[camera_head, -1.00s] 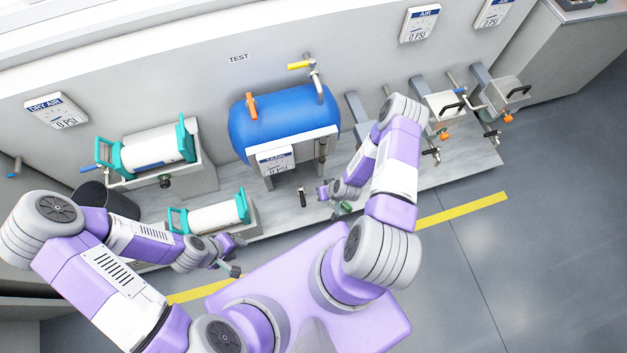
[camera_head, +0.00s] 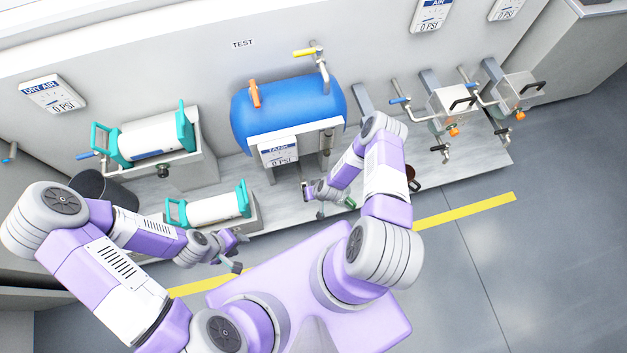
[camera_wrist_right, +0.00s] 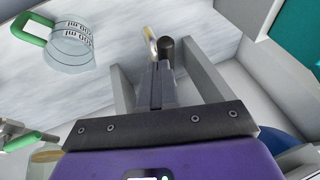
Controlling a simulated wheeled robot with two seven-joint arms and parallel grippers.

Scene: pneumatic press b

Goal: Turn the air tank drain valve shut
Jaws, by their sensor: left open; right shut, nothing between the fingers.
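The blue air tank (camera_head: 290,107) sits on a grey stand against the wall. In the head view, my right gripper (camera_head: 306,189) is low in front of the stand, and it hides the drain valve area there. In the right wrist view, the shut, empty fingers (camera_wrist_right: 162,80) point at a black rounded handle (camera_wrist_right: 167,47) beside a pale metal piece (camera_wrist_right: 150,43), apparently the drain valve. The fingertips are very close to the handle; I cannot tell whether they touch. My left gripper (camera_head: 240,252) is open and empty in front of the lower teal-ended cylinder.
The lower white cylinder (camera_head: 214,208) with teal ends is left of my right gripper. A clear measuring cup (camera_wrist_right: 72,50) with a green handle lies near the fingers in the wrist view. The tank's grey stand legs (camera_wrist_right: 207,78) flank the fingers. A dark mug (camera_head: 411,178) stands right.

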